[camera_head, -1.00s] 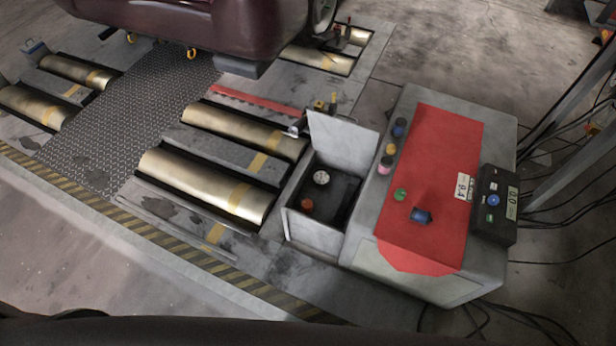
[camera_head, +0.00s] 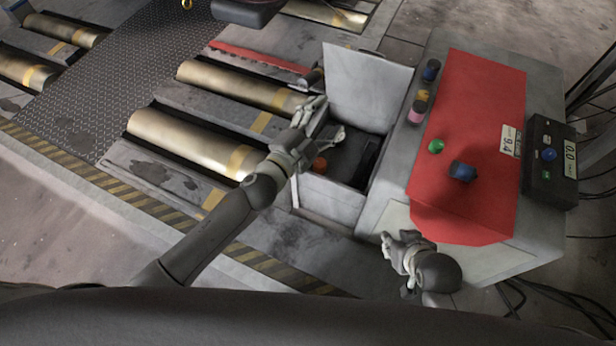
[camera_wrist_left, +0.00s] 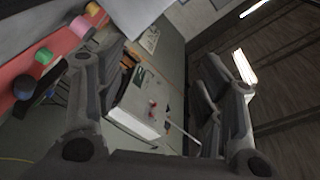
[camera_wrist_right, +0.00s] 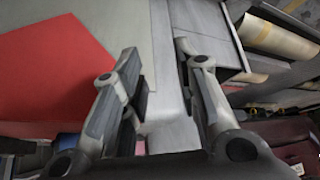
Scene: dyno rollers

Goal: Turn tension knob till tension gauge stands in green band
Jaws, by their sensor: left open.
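An orange-red knob (camera_head: 319,163) sits inside the open grey box (camera_head: 333,200) beside the console. A pale round dial in the box, seen earlier, is now hidden behind my left gripper, so I cannot read it. My left gripper (camera_head: 329,118) is open over the box, its fingers above and beyond the knob, with nothing between them. My right gripper (camera_head: 397,240) is low in front of the console's left corner. In the right wrist view its fingers (camera_wrist_right: 156,52) stand apart and empty.
The box's raised lid (camera_head: 368,85) stands behind my left gripper. Metal rollers (camera_head: 195,142) lie left of the box; cables run at the right.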

